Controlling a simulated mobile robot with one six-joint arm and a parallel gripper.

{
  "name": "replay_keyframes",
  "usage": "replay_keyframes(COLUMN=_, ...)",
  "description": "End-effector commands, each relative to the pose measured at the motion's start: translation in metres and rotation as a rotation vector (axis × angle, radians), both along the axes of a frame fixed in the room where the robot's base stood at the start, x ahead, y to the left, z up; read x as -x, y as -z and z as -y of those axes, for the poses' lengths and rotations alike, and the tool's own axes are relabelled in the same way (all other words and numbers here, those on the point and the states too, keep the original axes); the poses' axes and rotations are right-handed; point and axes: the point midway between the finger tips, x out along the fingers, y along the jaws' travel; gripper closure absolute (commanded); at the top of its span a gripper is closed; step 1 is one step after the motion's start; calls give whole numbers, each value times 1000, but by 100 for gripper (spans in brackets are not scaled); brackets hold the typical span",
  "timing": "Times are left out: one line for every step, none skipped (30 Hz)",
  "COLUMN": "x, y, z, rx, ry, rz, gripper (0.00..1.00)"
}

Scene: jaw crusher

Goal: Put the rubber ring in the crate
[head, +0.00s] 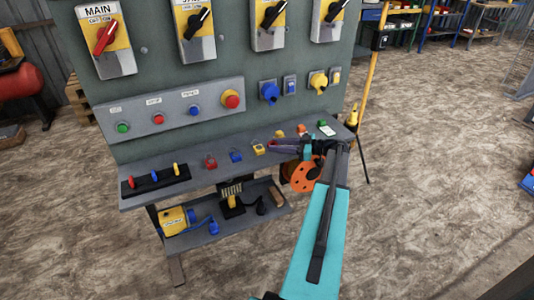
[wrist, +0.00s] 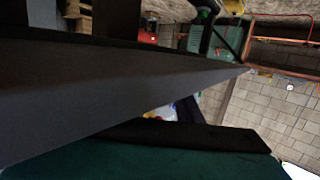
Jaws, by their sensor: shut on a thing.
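My gripper (head: 284,146) is at the end of my teal arm, over the right part of the bench shelf in the head view. It is shut. A thin dark reddish loop (head: 281,144) shows at its tip, seen almost edge-on; it looks like the rubber ring, though it is small and partly hidden by the fingers. Neither the ring nor the fingertips can be made out in the wrist view. I cannot make out the crate for certain; a blue object (head: 529,182) is cut off at the right edge of the head view.
A grey shelf (head: 190,177) below the switch panel (head: 230,60) holds several small coloured items. An orange disc (head: 304,177) shows just below my gripper. A yellow post (head: 371,75) stands right of the panel.

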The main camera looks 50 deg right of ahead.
Motion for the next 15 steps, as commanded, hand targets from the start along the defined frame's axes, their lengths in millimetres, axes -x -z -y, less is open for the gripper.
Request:
replay_keyframes(x=0, y=2, z=0, rx=0, ry=0, rz=0, gripper=89)
replay_keyframes(x=0, y=2, z=0, rx=0, ry=0, rz=0, gripper=89)
replay_keyframes(x=0, y=3, z=0, rx=0, ry=0, rz=0, gripper=89)
replay_keyframes(x=0, y=3, z=0, rx=0, ry=0, rz=0, gripper=89)
replay_keyframes(x=0, y=2, z=0, rx=0, ry=0, rz=0, gripper=65)
replay_keyframes(x=0, y=2, z=0, rx=0, ry=0, rz=0, gripper=58)
replay_keyframes(x=0, y=2, z=0, rx=0, ry=0, rz=0, gripper=53)
replay_keyframes(x=0, y=2, z=0, rx=0, ry=0, rz=0, gripper=49)
replay_keyframes(x=0, y=2, z=0, rx=0, ry=0, rz=0, gripper=49)
replay_keyframes(x=0, y=2, z=0, rx=0, ry=0, rz=0, gripper=49)
replay_keyframes(x=0, y=2, z=0, rx=0, ry=0, rz=0, gripper=49)
replay_keyframes(x=0, y=2, z=0, rx=0, ry=0, rz=0, gripper=49)
replay_keyframes(x=0, y=2, z=0, rx=0, ry=0, rz=0, gripper=49)
replay_keyframes(x=0, y=2, z=0, rx=0, ry=0, rz=0, gripper=49)
replay_keyframes(x=0, y=2, z=0, rx=0, ry=0, rz=0, gripper=49)
